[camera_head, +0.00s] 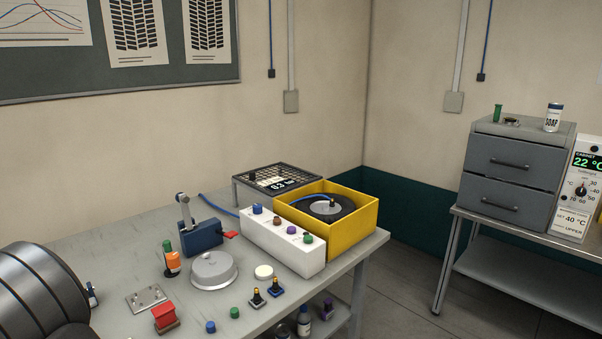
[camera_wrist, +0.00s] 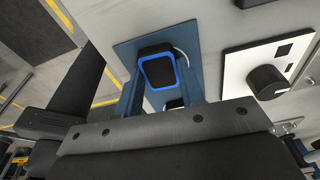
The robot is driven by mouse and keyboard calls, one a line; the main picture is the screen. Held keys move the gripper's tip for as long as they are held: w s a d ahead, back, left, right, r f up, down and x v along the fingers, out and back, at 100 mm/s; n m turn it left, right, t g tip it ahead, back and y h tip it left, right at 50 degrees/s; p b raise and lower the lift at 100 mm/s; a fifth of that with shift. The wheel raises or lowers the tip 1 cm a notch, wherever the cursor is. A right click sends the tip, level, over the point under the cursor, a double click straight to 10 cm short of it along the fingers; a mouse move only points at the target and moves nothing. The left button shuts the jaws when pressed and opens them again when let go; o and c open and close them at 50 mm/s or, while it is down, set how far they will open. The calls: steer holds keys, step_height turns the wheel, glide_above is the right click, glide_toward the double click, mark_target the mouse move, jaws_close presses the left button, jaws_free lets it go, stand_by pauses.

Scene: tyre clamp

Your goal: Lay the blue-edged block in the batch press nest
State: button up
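In the wrist view, a dark rounded block with a bright blue edge (camera_wrist: 158,70) shows against a blue plate (camera_wrist: 125,52). Blue uprights stand on both sides of it. A smaller dark part with a blue edge shows just below it, mostly hidden. I cannot tell whether the block lies in the batch press nest. A dark bolted bar, seemingly part of my gripper (camera_wrist: 165,128), crosses the lower picture below the block. Its fingertips are not clear, so I cannot tell if it touches the block. Neither block nor gripper can be made out in the head view.
A white panel with a black knob (camera_wrist: 266,82) is right of the blue plate. In the head view, the bench holds a blue lever clamp (camera_head: 202,237), a round metal lid (camera_head: 213,271), a white button box (camera_head: 282,243) and a yellow bin (camera_head: 353,235). Small parts crowd its front.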

steer(key=shift+r, duration=3)
steer(key=shift+w+a, duration=0.1)
steer(key=w+a+r, duration=0.2)
steer(key=w+a, duration=0.4)
steer(key=w, duration=0.5)
steer(key=w+a+r, duration=0.2)
steer(key=w+a, duration=0.3)
steer(key=w, duration=0.6)
steer(key=shift+n, duration=0.3)
steer(key=f, duration=0.9)
steer(key=shift+a+f, duration=0.2)
steer(key=shift+f, duration=0.05)
steer(key=shift+f, duration=0.15)
steer(key=o, duration=1)
